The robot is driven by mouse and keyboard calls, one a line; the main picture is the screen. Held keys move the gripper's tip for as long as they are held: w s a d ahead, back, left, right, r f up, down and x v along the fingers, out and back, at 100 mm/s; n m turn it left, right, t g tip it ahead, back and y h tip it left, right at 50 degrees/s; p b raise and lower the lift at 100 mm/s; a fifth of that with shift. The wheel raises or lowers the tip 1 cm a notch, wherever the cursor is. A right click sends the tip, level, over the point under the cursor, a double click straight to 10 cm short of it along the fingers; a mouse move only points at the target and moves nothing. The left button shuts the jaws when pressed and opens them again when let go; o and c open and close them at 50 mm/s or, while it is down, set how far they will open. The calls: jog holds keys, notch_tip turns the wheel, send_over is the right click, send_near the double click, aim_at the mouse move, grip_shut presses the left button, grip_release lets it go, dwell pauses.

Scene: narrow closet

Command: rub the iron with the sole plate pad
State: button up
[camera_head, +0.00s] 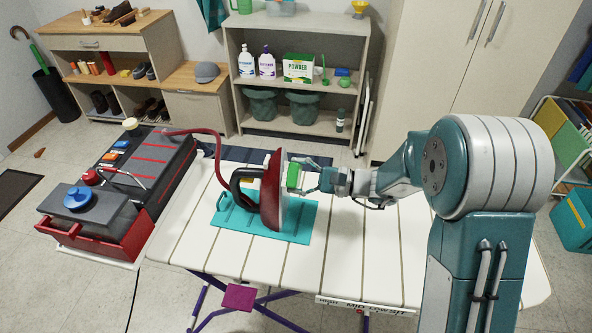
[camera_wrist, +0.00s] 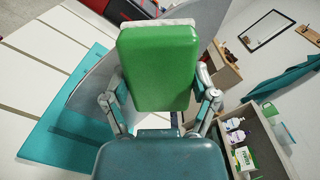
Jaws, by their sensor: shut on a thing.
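The red iron (camera_head: 269,195) with a black handle stands upright on a teal mat (camera_head: 294,228) on the board. Its pale sole plate faces right, towards my gripper, and shows grey in the wrist view (camera_wrist: 90,92). My gripper (camera_head: 312,179) is shut on the green sole plate pad (camera_head: 293,176), at the upper part of the sole plate. In the wrist view the pad (camera_wrist: 158,65) sits between both fingers, its white layer on the far side towards the plate. The pad is touching or very close to the plate; I cannot tell which.
The slatted ironing board (camera_head: 370,250) is clear to the right of the mat. A red hose (camera_head: 215,150) runs from the iron to a dark red-and-grey steam unit (camera_head: 130,180) at left. Shelves (camera_head: 325,125) with bottles and a powder box stand behind.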

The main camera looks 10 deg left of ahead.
jog(key=shift+a+f, duration=0.1)
jog(key=shift+f, duration=2.7)
jog(key=shift+d, duration=3)
jog(key=d, duration=0.3)
jog(key=shift+a, duration=3.5)
